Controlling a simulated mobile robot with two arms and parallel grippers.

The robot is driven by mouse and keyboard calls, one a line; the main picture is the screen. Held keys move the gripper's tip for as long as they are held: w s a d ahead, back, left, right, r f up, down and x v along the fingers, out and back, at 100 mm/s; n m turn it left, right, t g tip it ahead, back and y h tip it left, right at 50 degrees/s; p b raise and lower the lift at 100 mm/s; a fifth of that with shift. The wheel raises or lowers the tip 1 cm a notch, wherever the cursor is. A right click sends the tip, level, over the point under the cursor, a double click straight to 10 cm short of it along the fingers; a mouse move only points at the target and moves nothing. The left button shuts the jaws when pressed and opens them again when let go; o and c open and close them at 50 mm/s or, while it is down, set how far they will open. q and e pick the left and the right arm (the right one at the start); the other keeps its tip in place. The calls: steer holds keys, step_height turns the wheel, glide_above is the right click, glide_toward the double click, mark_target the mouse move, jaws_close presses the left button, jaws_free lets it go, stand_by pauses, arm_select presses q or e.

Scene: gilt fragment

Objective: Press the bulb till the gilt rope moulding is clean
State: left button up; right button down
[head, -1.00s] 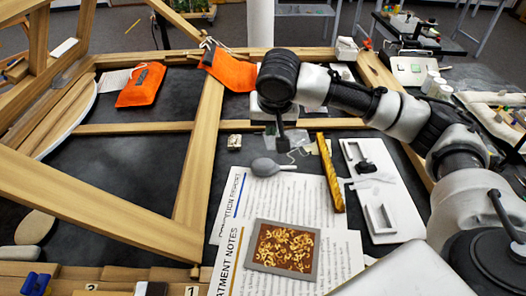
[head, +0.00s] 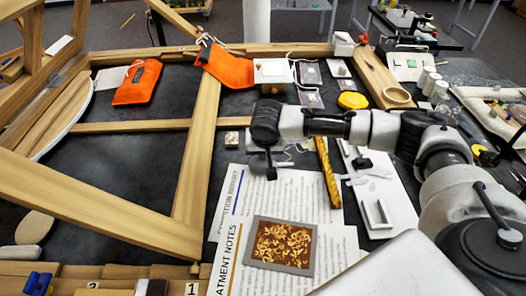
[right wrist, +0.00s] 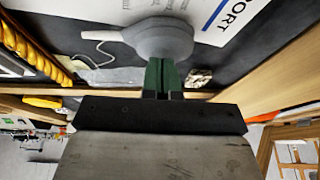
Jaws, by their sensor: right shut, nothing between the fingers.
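The grey rubber bulb (right wrist: 165,38) lies on the dark table at the edge of the printed sheets, its pale nozzle pointing left in the right wrist view. In the head view my arm hides most of it, and only its nozzle end (head: 284,164) shows. My right gripper (head: 271,174) is directly over the bulb. In the right wrist view its green fingers (right wrist: 163,64) are shut and empty, with tips at the bulb's edge; contact is unclear. The gilt rope moulding (head: 328,172) lies right of the bulb; it also shows in the right wrist view (right wrist: 30,48). My left gripper is out of view.
A framed gilt fragment panel (head: 283,246) lies on the treatment notes (head: 340,246). A white tray (head: 378,205) is right of the moulding. A wooden frame (head: 195,170) spans the table at left. Orange pouches (head: 138,82) and a yellow lid (head: 352,100) lie farther back.

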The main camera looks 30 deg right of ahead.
steer(key=shift+f, duration=0.25)
arm_select(q)
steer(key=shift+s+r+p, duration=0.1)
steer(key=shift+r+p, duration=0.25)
steer(key=shift+p, duration=0.05)
arm_select(e)
steer(key=shift+f, duration=1)
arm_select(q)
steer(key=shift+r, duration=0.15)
arm_select(e)
steer(key=shift+r, duration=0.1)
